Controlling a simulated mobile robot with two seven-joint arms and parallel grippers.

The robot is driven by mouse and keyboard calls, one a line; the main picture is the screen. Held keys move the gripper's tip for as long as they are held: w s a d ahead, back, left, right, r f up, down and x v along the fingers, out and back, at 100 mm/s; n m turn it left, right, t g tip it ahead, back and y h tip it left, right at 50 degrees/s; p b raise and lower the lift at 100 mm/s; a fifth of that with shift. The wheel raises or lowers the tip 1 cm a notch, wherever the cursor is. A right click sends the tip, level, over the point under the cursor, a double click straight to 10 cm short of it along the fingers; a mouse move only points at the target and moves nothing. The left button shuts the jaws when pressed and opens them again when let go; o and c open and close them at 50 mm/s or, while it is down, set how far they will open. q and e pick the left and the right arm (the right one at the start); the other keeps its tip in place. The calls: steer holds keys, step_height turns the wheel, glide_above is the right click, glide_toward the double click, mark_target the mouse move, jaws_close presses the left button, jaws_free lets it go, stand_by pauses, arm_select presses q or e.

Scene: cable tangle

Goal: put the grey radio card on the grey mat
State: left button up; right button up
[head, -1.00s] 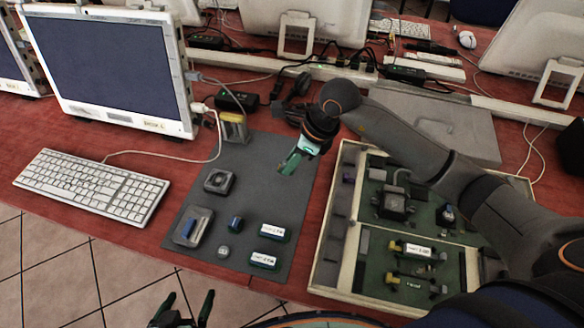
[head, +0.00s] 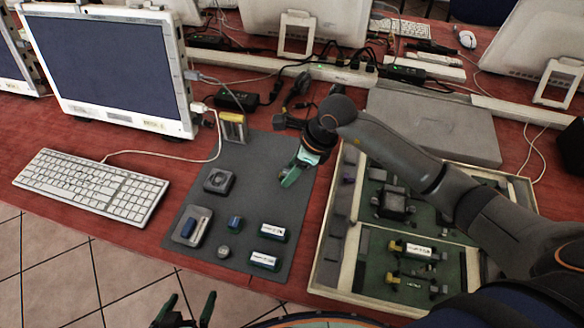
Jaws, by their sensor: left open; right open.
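The grey mat (head: 250,190) lies on the red table between the keyboard and the electronics case. A flat grey card-like piece (head: 203,217) with a blue block lies at the mat's left edge; I cannot tell for sure that it is the radio card. My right gripper (head: 291,177) is open over the mat's right edge, with its green fingertips pointing down-left. I see nothing clearly held in it, and its arm hides part of the case. My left gripper (head: 190,303) is open and empty at the bottom edge, in front of the table.
The mat also bears a dark fan (head: 218,181), a blue cylinder (head: 235,223), a small grey round part (head: 223,252) and two white-labelled modules (head: 273,231). The open case (head: 340,225) stands right. A keyboard (head: 90,187) and monitor (head: 110,70) stand left.

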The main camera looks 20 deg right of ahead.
steer(key=shift+r, duration=0.1)
steer(key=shift+r, duration=0.25)
steer(key=p+v, duration=0.1)
steer(key=v, duration=1)
steer(key=shift+d+r, duration=0.2)
steer(key=shift+r, duration=0.1)
